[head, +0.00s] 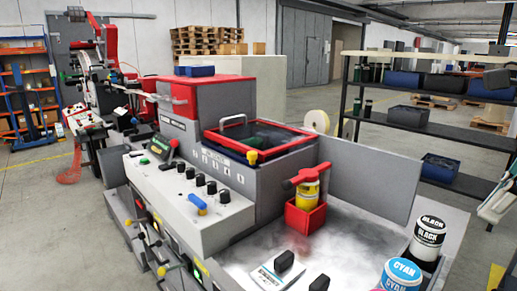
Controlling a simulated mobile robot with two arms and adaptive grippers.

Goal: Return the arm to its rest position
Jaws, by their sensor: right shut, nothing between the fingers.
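My right gripper (490,208) shows at the right edge, pale grey with green parts, and is cut off by the frame. It is shut and empty, apart from the ink cans and in front of the dark shelf. The rest of my right arm is mostly out of view. My left gripper is not in view.
A grey machine (262,184) with knobs and a red-framed lid fills the middle. A yellow can in a red holder (305,215), a black ink can (428,238) and a cyan ink can (401,276) stand on its right. A shelf (440,130) stands behind; floor shows left.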

